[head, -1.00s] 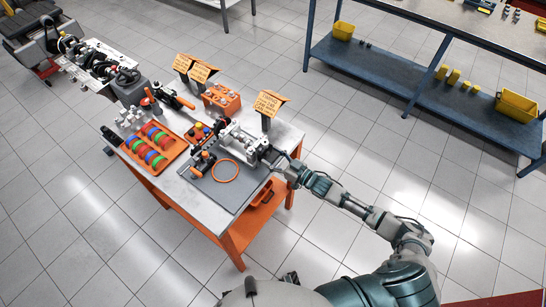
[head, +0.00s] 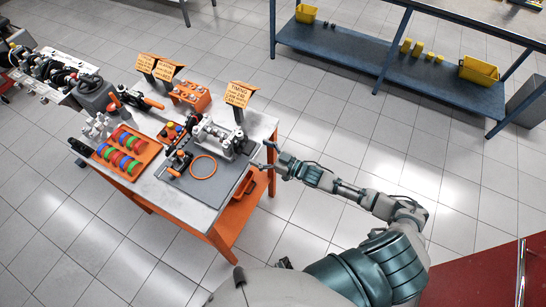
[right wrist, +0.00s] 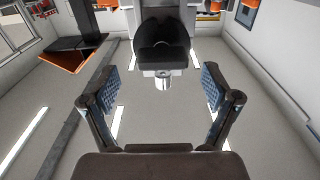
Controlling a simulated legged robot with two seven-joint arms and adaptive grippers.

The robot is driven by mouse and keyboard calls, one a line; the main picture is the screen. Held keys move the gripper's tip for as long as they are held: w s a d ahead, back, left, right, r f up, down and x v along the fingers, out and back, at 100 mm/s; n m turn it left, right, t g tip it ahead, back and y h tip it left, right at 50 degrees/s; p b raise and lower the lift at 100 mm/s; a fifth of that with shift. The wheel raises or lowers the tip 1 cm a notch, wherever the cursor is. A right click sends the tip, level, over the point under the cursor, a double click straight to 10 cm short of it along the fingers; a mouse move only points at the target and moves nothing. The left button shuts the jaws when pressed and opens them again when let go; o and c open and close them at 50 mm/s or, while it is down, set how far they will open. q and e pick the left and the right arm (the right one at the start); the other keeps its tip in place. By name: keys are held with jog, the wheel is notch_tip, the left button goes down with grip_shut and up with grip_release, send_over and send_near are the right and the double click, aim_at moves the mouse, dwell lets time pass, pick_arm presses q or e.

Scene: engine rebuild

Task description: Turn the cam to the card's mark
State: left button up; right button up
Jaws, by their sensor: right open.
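The small grey engine block (head: 218,137) with the cam lies on the grey mat at the right end of the table. Its near end shows in the right wrist view as a round black part (right wrist: 163,35) with a silver stub below it. The timing card (head: 238,94) stands behind the block; its top line reads TIMING, the rest is too small to read surely. My right gripper (head: 268,157) is just right of the block's end, apart from it. In the right wrist view its fingers (right wrist: 158,80) are spread and empty, facing the black part. My left gripper is out of view.
An orange ring (head: 203,157) lies on the mat (head: 205,190). An orange tray (head: 150,152) of coloured rings is at the table's left. Two more cards (head: 146,62) and an orange block (head: 190,87) stand at the back.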

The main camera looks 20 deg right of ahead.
jog(key=v, duration=0.7)
jog(key=shift+s+d, duration=0.15)
jog(key=shift+s, duration=0.05)
